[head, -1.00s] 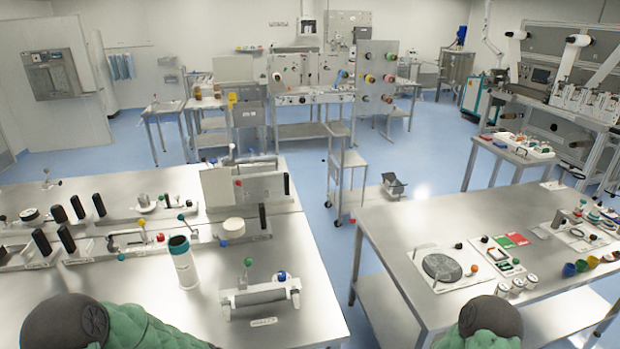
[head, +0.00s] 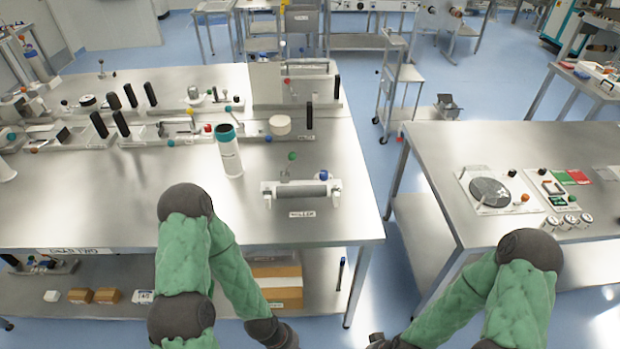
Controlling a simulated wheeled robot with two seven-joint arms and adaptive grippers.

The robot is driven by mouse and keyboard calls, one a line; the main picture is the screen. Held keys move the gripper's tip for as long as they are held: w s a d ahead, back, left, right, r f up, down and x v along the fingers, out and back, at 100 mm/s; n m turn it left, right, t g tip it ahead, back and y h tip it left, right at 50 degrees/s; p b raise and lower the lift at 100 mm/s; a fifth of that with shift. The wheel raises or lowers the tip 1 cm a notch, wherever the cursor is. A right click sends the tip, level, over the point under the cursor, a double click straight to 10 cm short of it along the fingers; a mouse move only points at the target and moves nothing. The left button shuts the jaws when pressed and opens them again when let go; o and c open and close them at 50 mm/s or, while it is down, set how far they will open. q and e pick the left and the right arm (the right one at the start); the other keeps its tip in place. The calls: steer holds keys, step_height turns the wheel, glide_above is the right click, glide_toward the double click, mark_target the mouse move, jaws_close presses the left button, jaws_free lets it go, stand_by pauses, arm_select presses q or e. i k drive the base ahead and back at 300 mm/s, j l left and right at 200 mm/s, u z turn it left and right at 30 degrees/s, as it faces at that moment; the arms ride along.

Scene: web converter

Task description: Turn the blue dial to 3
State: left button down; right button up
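No dial with readable numbers shows. A small blue knob (head: 323,175) sits at the right end of a roller fixture (head: 302,190) near the front right of the left table; I cannot tell if it is the blue dial. My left gripper (head: 278,338) is at the bottom edge, low in front of the left table. My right gripper (head: 384,342) is at the bottom edge, right of it, in front of the gap between the tables. Both are dark, small and partly cut off, so their fingers cannot be made out. Both are well apart from the knob.
The left table (head: 80,205) carries several fixtures with levers and a white cylinder with a teal rim (head: 229,152). Its lower shelf holds a cardboard box (head: 277,283). The right table (head: 440,160) bears a round dark plate (head: 489,191). Floor shows between the tables.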

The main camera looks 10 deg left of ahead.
mark_target(323, 173)
steer(key=i+l+u, duration=0.15)
steer(key=l+u, duration=0.15)
steer(key=u, duration=0.2)
steer(key=i+l+u, duration=0.1)
steer(key=l+u, duration=0.35)
steer(key=j, duration=0.1)
